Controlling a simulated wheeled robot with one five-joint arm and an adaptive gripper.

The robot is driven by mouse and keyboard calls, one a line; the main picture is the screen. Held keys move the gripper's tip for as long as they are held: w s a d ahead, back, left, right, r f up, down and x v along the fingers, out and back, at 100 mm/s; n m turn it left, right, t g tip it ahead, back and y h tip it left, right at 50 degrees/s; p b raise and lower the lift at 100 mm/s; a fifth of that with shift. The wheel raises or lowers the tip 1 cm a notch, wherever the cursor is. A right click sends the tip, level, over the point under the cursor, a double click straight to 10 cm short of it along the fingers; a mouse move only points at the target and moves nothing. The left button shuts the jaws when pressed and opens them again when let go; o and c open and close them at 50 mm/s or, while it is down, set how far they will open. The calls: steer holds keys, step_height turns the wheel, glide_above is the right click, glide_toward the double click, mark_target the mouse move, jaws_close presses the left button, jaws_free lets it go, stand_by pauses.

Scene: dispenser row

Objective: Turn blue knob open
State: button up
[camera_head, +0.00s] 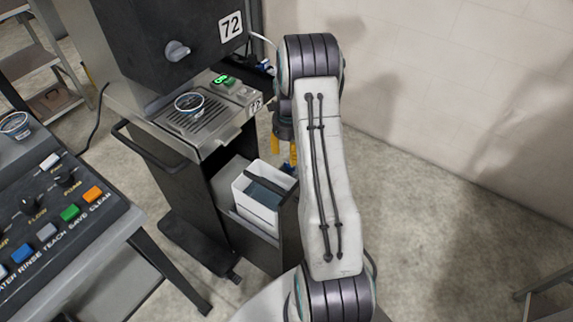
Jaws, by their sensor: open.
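A small blue part (264,66) shows behind the dispenser, beside my arm's upper joint; it is partly hidden, and I cannot tell whether it is the blue knob. The dark dispenser (150,40) marked 72 carries a grey knob (178,51) on its front. My gripper (284,151) points down behind my arm, right of the dispenser stand. Only part of its yellow fingers shows; it is open, with nothing seen between them.
A cup (189,103) stands on the drip tray (215,126). A white bin (262,215) sits low in the stand. A control panel (85,225) with coloured buttons and another cup (14,125) are at left.

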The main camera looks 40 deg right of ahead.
mark_target(288, 165)
steer(key=shift+f, duration=3.25)
jaws_close()
